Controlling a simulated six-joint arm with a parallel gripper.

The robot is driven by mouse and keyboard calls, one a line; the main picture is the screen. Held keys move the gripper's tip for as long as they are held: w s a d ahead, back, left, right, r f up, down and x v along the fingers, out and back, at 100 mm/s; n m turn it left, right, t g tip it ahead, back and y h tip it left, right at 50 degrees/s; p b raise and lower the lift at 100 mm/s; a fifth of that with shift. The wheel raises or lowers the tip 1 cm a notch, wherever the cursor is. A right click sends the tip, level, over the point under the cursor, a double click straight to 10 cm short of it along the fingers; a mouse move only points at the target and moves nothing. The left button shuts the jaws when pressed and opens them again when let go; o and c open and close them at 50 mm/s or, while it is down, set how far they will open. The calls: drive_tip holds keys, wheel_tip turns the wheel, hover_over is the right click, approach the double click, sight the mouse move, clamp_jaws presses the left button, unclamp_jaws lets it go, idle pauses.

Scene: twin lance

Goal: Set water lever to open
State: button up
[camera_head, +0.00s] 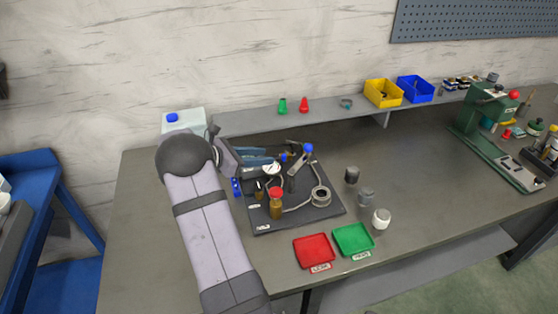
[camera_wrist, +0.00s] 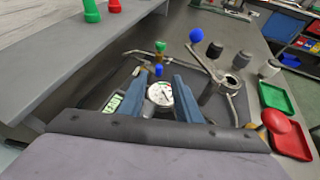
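A lever with a blue ball end (camera_head: 308,148) stands on the dark board (camera_head: 325,212); its label is not readable. In the wrist view its blue ball (camera_wrist: 196,35) sits at the upper end of a grey arm that slants down right to a round fitting. A smaller blue knob (camera_head: 283,157) also shows in the wrist view (camera_wrist: 158,69), above a round dial gauge (camera_wrist: 160,94). My gripper (camera_head: 268,158) has blue fingers over the board's far left part, left of the blue ball. In the wrist view the fingers (camera_wrist: 157,88) are apart, with the gauge visible between them.
A red-topped brown bottle (camera_head: 276,204) stands on the board's near left. Red (camera_head: 314,250) and green (camera_head: 353,239) trays lie in front. Several small jars (camera_head: 366,196) stand at right. A shelf (camera_head: 250,120) runs behind; a green machine (camera_head: 490,130) is far right.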

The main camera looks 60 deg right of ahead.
sight(283, 155)
drive_tip(key=shift+d+f, duration=0.1)
drive_tip(key=shift+d, duration=0.1)
drive_tip(key=shift+p+x, duration=1.05)
drive_tip(key=shift+x, duration=2.55)
clamp_jaws()
